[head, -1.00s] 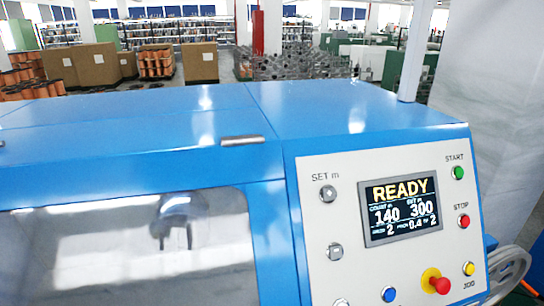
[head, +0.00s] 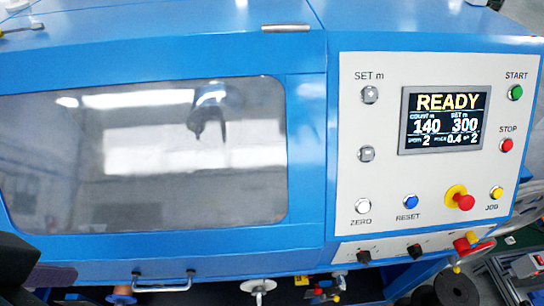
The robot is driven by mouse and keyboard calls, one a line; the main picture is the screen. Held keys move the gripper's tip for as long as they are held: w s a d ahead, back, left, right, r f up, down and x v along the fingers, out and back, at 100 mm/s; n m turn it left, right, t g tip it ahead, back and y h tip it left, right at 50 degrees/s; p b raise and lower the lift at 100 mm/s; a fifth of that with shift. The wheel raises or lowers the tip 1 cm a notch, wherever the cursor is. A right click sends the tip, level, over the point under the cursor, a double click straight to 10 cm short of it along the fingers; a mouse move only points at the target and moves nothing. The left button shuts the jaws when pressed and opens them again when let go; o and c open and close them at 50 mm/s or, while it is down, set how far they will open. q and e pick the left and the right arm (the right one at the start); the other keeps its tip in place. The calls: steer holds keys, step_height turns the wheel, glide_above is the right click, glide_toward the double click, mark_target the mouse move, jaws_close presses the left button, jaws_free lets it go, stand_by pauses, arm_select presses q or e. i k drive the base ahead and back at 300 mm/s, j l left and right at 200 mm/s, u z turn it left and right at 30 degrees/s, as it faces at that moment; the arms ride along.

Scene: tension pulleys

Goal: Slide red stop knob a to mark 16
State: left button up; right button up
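I cannot make out for certain which part is red stop knob a, and I see no readable mark 16. Below the blue machine's (head: 300,150) front panel, a lower strip holds two dark knobs, one on the left (head: 363,256) and one on the right (head: 415,251). A red and yellow part (head: 464,245) sits at the strip's right end. Small red and yellow parts (head: 325,291) show at the bottom edge, partly cut off.
The control panel (head: 380,190) has a screen (head: 445,120) reading READY, count 140, set 300. A red emergency button (head: 466,202) juts out. A glossy window (head: 140,190) has a metal handle (head: 165,285) beneath it. Dark shapes (head: 15,265) fill the lower left corner.

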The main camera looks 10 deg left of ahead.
mark_target(318, 291)
steer(key=k+l, duration=0.6)
steer(key=j+z, duration=0.5)
steer(key=j, duration=0.4)
steer(key=k+l+u, duration=0.25)
steer(key=l, duration=0.25)
steer(key=k+l+u, duration=0.3)
steer(key=l+u, duration=0.35)
steer(key=u, duration=0.15)
steer(key=l+u, duration=0.35)
steer(key=u, duration=0.15)
steer(key=k+z, duration=0.1)
steer(key=z, duration=0.65)
steer(key=l+u, duration=0.25)
steer(key=l, duration=0.25)
steer(key=k, duration=0.05)
